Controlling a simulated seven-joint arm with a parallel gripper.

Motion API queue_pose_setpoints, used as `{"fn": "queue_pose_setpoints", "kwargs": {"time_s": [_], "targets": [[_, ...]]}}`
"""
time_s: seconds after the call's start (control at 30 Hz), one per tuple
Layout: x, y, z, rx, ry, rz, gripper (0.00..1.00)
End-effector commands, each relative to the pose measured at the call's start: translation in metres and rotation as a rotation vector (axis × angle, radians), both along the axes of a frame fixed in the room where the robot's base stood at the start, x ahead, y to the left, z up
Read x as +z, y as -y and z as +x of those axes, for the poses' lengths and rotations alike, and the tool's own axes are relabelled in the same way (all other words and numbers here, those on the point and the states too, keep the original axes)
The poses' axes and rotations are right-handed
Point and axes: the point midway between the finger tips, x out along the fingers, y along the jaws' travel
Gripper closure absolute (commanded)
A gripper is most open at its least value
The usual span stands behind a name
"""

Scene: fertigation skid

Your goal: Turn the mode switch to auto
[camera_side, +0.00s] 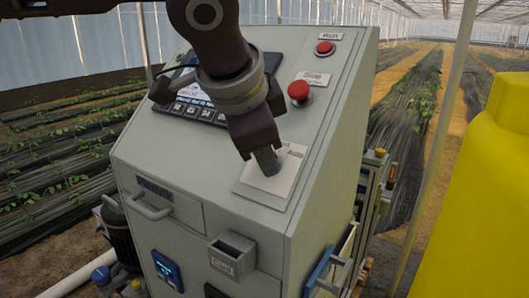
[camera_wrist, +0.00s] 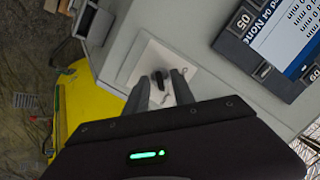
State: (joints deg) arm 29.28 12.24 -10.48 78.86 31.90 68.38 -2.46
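The mode switch (camera_wrist: 159,77) is a small dark knob on a pale square plate (camera_wrist: 184,62) on the sloped panel of a grey cabinet. In the side view the plate (camera_side: 285,185) shows, but my gripper hides the knob. My gripper (camera_side: 266,162) points down at the plate. In the wrist view my gripper (camera_wrist: 160,88) has its two fingers apart, with the knob appearing between their tips. The fingers look empty. I cannot tell whether they touch the knob or how far above the plate they are. The plate's markings are too small to read.
Two red buttons (camera_side: 299,91) (camera_side: 325,47) sit up the panel. A dark controller with a lit screen (camera_side: 190,97) lies left of my wrist. A handle (camera_side: 149,208) and a small open box (camera_side: 232,254) stick out in front. A yellow tank (camera_side: 480,200) stands at right.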

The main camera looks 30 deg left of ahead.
Motion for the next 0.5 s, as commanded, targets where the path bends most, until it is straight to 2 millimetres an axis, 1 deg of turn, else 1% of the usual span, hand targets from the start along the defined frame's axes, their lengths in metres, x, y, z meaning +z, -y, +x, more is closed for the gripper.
{"fn": "queue_pose_setpoints", "kwargs": {"time_s": [0.2, 0.3, 0.4, 0.5], "targets": [[0.037, 0.006, -0.025, -0.001, 0.002, -0.002, 0.70], [0.048, 0.008, -0.033, -0.002, 0.001, 0.000, 0.70], [0.053, 0.008, -0.037, -0.001, 0.000, 0.001, 0.70], [0.053, 0.008, -0.038, 0.000, -0.002, 0.002, 0.70]]}}
